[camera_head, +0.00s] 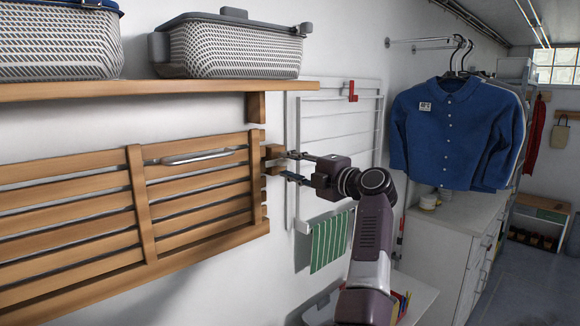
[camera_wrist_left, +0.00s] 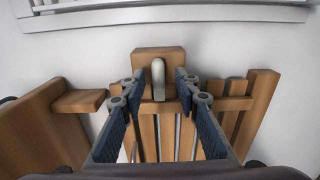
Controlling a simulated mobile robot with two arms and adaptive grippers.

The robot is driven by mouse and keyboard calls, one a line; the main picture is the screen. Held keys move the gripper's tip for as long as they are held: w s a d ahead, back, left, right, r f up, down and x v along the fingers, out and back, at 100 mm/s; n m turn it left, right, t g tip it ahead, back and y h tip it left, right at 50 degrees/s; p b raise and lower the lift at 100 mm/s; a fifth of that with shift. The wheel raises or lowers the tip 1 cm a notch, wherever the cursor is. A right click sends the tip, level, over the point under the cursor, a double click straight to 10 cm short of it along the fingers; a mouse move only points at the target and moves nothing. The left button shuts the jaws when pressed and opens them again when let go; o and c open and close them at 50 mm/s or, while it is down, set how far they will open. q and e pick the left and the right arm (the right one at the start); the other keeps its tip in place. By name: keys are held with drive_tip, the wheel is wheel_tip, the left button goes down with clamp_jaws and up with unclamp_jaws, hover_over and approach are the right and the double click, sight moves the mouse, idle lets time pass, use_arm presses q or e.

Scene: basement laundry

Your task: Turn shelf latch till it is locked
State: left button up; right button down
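The shelf latch is a small grey metal lever (camera_wrist_left: 158,80) on a wooden block in the left wrist view. It stands lengthwise up and down in that picture. In the head view the wooden block (camera_head: 274,153) sits at the right end of the slatted wooden shelf panel (camera_head: 141,190); the lever itself is hard to make out there. My left gripper (camera_head: 289,165) is open right in front of the block. In the wrist view its fingers (camera_wrist_left: 160,79) stand apart on either side of the lever, with a gap visible to each. My right gripper is not in view.
A fixed wooden shelf (camera_head: 160,88) above carries grey baskets (camera_head: 235,48). A metal handle (camera_head: 197,158) is on the panel. Behind my gripper a white drying rack (camera_head: 338,135) holds a green striped cloth (camera_head: 329,241). A blue shirt (camera_head: 455,130) hangs to the right.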

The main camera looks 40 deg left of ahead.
use_arm(q)
drive_tip(key=s+d, duration=0.1)
drive_tip(key=d, duration=1.1)
drive_tip(key=shift+w, duration=0.1)
